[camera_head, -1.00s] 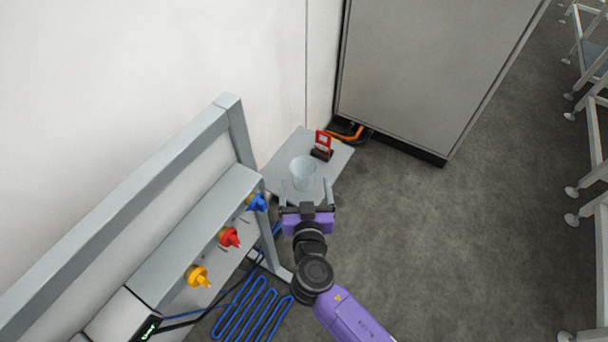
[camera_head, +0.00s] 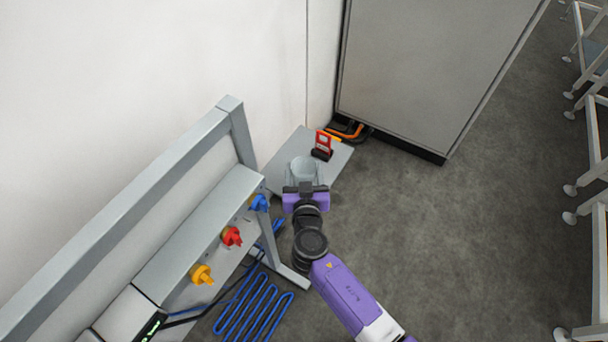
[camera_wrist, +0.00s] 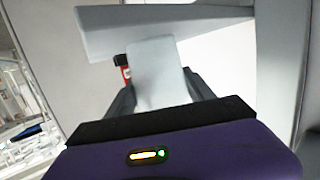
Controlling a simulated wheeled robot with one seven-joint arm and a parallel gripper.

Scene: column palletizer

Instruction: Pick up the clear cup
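The clear cup (camera_head: 305,168) stands upright on a small grey table (camera_head: 283,170) beside the wall. My gripper (camera_head: 305,177) is at the near side of the cup, with one finger along each side of it. In the wrist view the cup (camera_wrist: 156,75) appears pale and see-through between the two dark fingers of my gripper (camera_wrist: 158,88). The gap between fingers and cup is too small to tell whether they touch it. The lower part of the cup is hidden by my gripper.
A red and black device (camera_head: 322,145) stands on the table behind the cup. A grey frame (camera_head: 200,225) with blue, red and yellow knobs is at the left. A large grey cabinet (camera_head: 430,70) stands behind.

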